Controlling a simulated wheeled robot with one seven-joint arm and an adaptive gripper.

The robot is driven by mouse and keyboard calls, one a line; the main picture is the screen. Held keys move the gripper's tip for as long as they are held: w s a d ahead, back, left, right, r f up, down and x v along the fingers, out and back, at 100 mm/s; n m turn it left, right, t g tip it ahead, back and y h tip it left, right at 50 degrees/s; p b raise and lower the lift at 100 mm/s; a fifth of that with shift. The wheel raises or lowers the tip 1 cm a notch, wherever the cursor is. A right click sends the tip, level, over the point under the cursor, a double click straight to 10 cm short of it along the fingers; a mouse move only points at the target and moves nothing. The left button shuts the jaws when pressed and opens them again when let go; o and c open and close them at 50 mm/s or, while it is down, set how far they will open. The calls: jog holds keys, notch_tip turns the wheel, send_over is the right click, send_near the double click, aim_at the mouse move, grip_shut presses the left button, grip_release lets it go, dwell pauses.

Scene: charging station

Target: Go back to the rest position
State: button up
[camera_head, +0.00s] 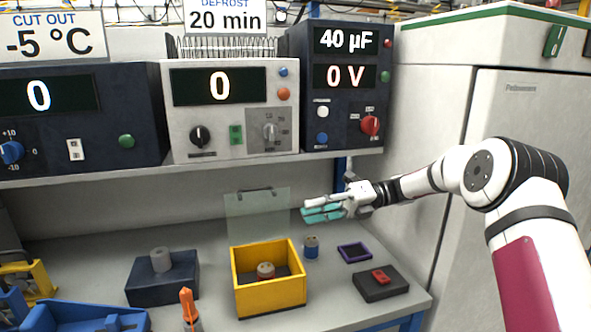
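My gripper (323,210) is in the air above the workbench, right of the middle of the picture, with its fingers pointing left. Teal surfaces show at its fingers. Seen from this side, I cannot tell whether the fingers are apart or together, or whether they hold anything. My white arm comes in from the right and is bent at the elbow. The gripper is above and behind a small blue-grey cylinder (312,249) on the bench, apart from it.
A yellow box (270,298) with a raised clear lid (258,213) holds a small cylinder (265,270). A purple frame (354,253), black switch box (381,289) and dark block (150,290) stand nearby. The instrument shelf (200,169) is above; a tall cabinet (505,112) stands right.

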jog(key=s+r+n+t+h+p, duration=0.1)
jog(key=s+r+n+h, duration=0.25)
jog(key=s, duration=0.25)
jog(key=s+d+r+n+t+h+p, duration=0.1)
jog(key=s+r+n+h, duration=0.1)
jog(key=s+n+h, duration=0.3)
jog(key=s+r+n+t+h+p, duration=0.1)
jog(key=s+r+n, duration=0.2)
jog(key=s, duration=0.5)
jog(key=s+d+n+t+h+p, duration=0.1)
jog(key=s+d+n+t+h, duration=0.1)
jog(key=s+d+n, duration=0.2)
jog(key=s+d+n+t+h+p, duration=0.1)
jog(key=s+d+n, duration=0.4)
jog(key=s, duration=0.6)
jog(key=s+d+n+t+h+p, duration=0.1)
jog(key=s+d+n+t+h, duration=0.2)
jog(key=s+n, duration=0.3)
jog(key=shift+s+d+r+n+h, duration=0.4)
jog(key=shift+s+d, duration=0.25)
jog(key=shift+d, duration=0.25)
